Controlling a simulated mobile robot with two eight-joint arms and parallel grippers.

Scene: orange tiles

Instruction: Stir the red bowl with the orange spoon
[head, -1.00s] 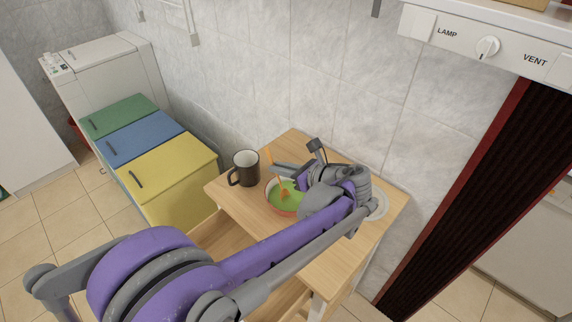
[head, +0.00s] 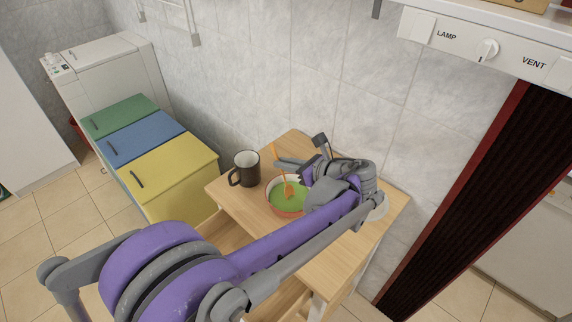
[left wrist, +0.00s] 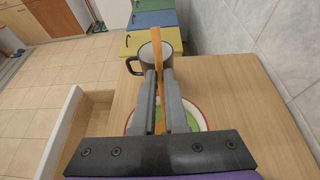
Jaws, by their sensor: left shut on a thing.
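The red bowl (head: 284,208) stands on the small wooden table and holds a green content. The orange spoon (head: 276,158) stands upright and tilted, its head in the green content. My left gripper (head: 284,163) is shut on the spoon's handle, above the bowl. In the left wrist view the gripper (left wrist: 161,88) has the orange spoon (left wrist: 158,60) between its two fingers, and the bowl's rim (left wrist: 204,114) shows below, partly hidden by the fingers. My right gripper is not in view.
A dark mug (head: 244,170) stands close to the bowl, on its left. The wooden table (head: 240,208) meets a tiled wall behind. An open drawer (left wrist: 84,125) shows below the tabletop.

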